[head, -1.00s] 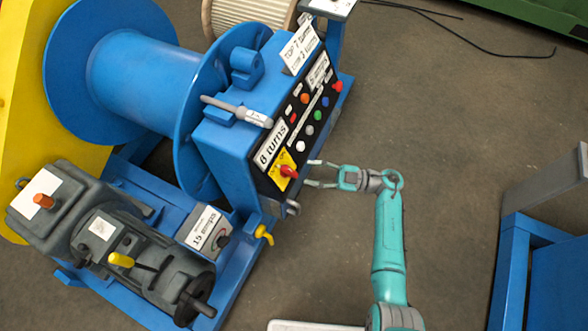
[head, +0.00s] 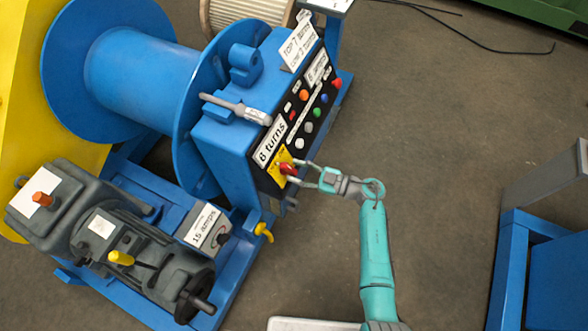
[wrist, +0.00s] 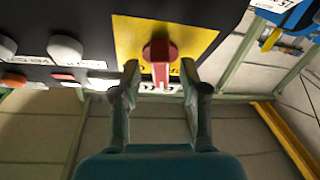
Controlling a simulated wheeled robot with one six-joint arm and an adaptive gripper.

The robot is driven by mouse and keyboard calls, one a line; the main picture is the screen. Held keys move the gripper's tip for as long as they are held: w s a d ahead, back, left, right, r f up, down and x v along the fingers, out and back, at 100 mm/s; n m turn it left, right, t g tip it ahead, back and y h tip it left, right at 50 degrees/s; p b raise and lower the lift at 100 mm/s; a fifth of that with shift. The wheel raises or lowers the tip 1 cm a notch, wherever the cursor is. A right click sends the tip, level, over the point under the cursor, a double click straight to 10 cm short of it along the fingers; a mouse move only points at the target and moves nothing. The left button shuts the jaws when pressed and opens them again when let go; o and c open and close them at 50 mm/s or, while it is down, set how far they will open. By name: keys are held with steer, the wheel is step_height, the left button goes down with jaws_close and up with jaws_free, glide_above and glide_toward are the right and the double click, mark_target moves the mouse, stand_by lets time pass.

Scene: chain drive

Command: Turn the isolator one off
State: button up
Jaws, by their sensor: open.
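The isolator is a red handle (head: 287,169) on a yellow plate (head: 278,164) at the lower end of the black control panel. In the wrist view the red handle (wrist: 160,60) stands out from the yellow plate (wrist: 200,38), its grip hanging straight down in that picture. My gripper (head: 299,175) is open, its fingers pointing at the panel. In the wrist view the gripper (wrist: 160,78) has one fingertip on each side of the red handle, with visible gaps. Part of the plate's lettering is hidden behind the fingers and handle.
Coloured buttons (head: 316,112) run up the panel beside the "8 turns" label (head: 270,141). A yellow valve handle (head: 264,232) sits below the panel. A blue frame (head: 520,240) stands at the right. The floor (head: 440,130) between is clear.

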steer(key=shift+w+a, duration=0.15)
steer(key=shift+a, duration=0.5)
jaws_close()
steer(key=shift+n+g, duration=0.3)
steer(key=shift+n, duration=0.1)
steer(key=shift+w+r+n+g+h, duration=0.15)
steer(key=shift+n+g, duration=0.75)
steer(key=shift+n, duration=0.85)
steer(key=shift+w+f+n+g+h, duration=0.15)
steer(key=shift+n+g, duration=0.75)
steer(key=shift+n, duration=0.85)
steer(key=shift+s+r, duration=0.1)
